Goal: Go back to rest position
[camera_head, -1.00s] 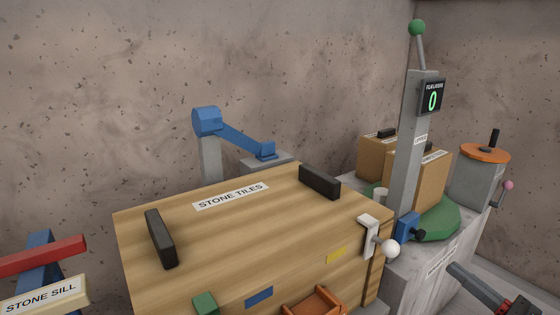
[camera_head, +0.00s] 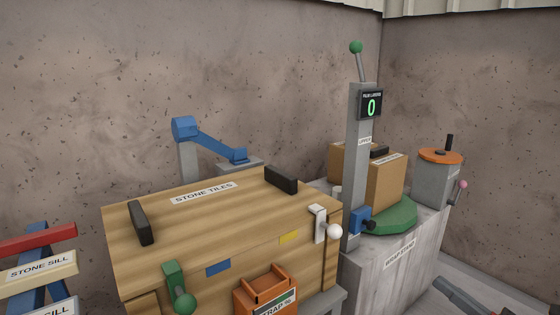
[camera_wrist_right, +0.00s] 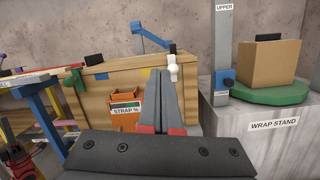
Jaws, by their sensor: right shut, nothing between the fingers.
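My right gripper (camera_head: 447,288) shows at the lower right edge of the head view. It is shut and empty. Its two grey fingers with red bases also show in the right wrist view (camera_wrist_right: 165,95), pressed together and pointing forward. In the head view it is apart from the wrap stand (camera_head: 405,258). In the wrist view the fingertips overlap the crate's front but hold nothing. My left gripper does not show in the head view. A small red and dark shape (camera_wrist_right: 17,155) at the wrist view's lower left is too unclear to identify.
A wooden stone tiles crate (camera_head: 245,209) stands in the middle, with an orange strap holder (camera_head: 266,293) at its front. The stand carries a grey post (camera_head: 355,170), a cardboard box (camera_head: 376,181) and a green turntable (camera_head: 391,220). A sill rack (camera_head: 38,268) stands left.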

